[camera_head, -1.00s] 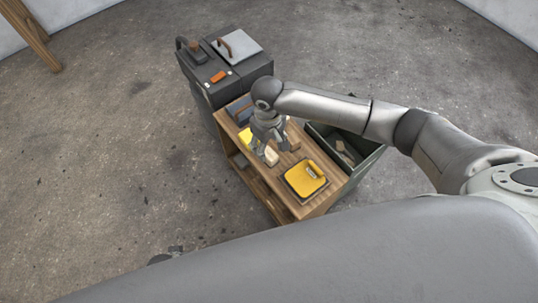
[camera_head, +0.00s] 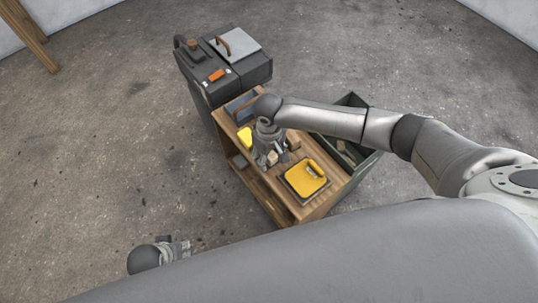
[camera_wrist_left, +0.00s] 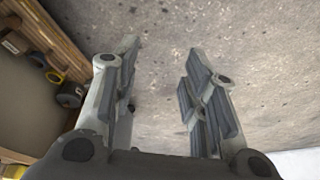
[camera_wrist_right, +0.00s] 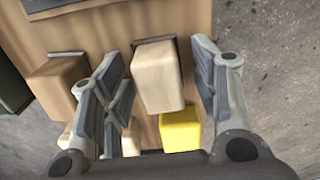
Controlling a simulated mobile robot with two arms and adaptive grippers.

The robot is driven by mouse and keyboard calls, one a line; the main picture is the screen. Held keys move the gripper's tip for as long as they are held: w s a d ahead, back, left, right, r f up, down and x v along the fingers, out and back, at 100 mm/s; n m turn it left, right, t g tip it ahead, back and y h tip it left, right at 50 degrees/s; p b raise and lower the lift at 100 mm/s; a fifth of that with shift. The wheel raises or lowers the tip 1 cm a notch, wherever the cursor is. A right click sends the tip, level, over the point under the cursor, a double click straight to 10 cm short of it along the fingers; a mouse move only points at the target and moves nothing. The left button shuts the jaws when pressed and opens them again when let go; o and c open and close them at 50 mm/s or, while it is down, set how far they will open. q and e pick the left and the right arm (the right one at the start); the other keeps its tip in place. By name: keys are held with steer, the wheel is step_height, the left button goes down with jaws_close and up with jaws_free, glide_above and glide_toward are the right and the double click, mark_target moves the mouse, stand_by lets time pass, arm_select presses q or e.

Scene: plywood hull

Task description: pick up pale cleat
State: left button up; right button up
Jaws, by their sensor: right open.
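The pale cleat (camera_wrist_right: 158,78) is a pale, blocky wooden piece on the wooden bench. In the right wrist view it stands between the spread fingers of my right gripper (camera_wrist_right: 155,100), with a gap on each side. In the head view my right gripper (camera_head: 268,160) is low over the bench and mostly hides the cleat. My left gripper (camera_head: 182,250) is away from the bench, at the lower left. In the left wrist view its fingers (camera_wrist_left: 158,85) are apart with only floor between them.
A browner block (camera_wrist_right: 55,85) and a yellow block (camera_wrist_right: 180,130) are close to my right fingers. A yellow item (camera_head: 305,179) lies on a dark pad at the bench's near end. A dark green bin (camera_head: 367,163) adjoins the right side. A dark cabinet (camera_head: 245,75) stands behind.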

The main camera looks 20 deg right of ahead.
steer(key=shift+c, duration=0.3)
steer(key=c, duration=1)
steer(key=shift+c, duration=0.2)
steer(key=shift+r, duration=0.15)
steer(key=shift+r, duration=0.15)
arm_select(q)
steer(key=s+f+p, duration=0.3)
steer(key=s+f, duration=0.1)
steer(key=f, duration=0.5)
steer(key=shift+a+f+g, duration=0.15)
steer(key=shift+a+g, duration=0.05)
steer(key=shift+g, duration=0.1)
arm_select(e)
step_height(320, 180, up, 10)
steer(key=shift+f, duration=0.25)
